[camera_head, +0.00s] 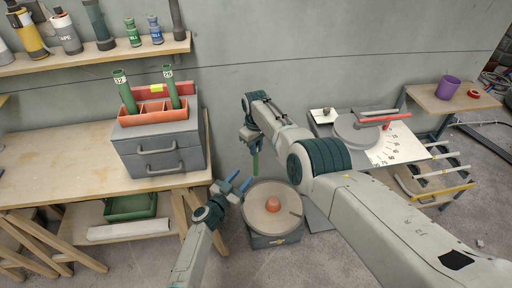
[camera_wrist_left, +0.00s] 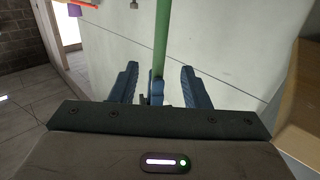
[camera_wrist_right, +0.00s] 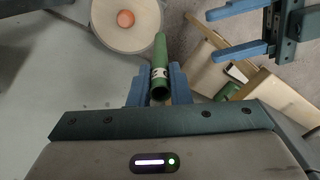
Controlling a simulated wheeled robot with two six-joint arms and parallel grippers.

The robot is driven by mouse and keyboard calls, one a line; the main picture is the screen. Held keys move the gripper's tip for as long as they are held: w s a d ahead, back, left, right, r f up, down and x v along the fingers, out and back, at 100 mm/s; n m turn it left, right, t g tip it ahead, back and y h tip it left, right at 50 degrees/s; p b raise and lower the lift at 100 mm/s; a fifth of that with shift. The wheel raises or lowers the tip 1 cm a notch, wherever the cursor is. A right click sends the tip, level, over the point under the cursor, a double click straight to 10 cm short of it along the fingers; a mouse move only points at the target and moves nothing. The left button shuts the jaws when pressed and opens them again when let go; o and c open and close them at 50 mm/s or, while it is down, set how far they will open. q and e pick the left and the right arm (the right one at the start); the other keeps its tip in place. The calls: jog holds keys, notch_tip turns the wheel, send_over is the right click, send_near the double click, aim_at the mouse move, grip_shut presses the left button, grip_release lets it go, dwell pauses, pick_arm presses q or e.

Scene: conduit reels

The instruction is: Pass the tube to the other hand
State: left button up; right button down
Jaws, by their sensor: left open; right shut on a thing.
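The green tube (camera_head: 256,162) hangs roughly upright from my right gripper (camera_head: 252,140), which is shut on it. In the right wrist view the tube (camera_wrist_right: 160,68) shows a white label and sits between the blue fingers (camera_wrist_right: 157,95). My left gripper (camera_head: 233,188) is open and empty, below and left of the tube in the head view. In the right wrist view the left gripper (camera_wrist_right: 213,34) points its spread fingers toward the tube's far part, with a gap between. In the left wrist view the tube (camera_wrist_left: 162,40) lines up between the open fingers (camera_wrist_left: 158,78).
A round-topped stand (camera_head: 287,218) with an orange hub is below the grippers. A grey drawer box (camera_head: 158,152) with an orange tray (camera_head: 152,118) holding green tubes stands on the left bench. A bending table (camera_head: 400,150) is at right. Open floor separates them.

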pick_arm(q)
jog(key=s+a+f+n+g+y, duration=0.2)
jog(key=s+a+f+g, duration=0.2)
jog(key=s+f, duration=0.85)
jog(key=s+a+f+n+g+y, duration=0.1)
jog(key=s+a+f+g+y, duration=0.25)
jog(key=s+f, duration=0.95)
jog(key=s+a+f+g+y, duration=0.1)
jog(key=s+a+f, duration=0.4)
jog(key=s, duration=0.5)
jog(key=s+a+f+n+g+y, duration=0.1)
jog(key=s+a+f+g+y, duration=0.1)
jog(key=s+f, duration=0.4)
jog(key=s+a+f+n+g+y, duration=0.1)
jog(key=s+a+f+g, duration=0.3)
jog(key=s, duration=1.2)
jog(key=a+f, duration=0.2)
jog(key=a, duration=0.1)
jog(key=shift+s+a, duration=0.2)
jog(key=shift+a, duration=0.1)
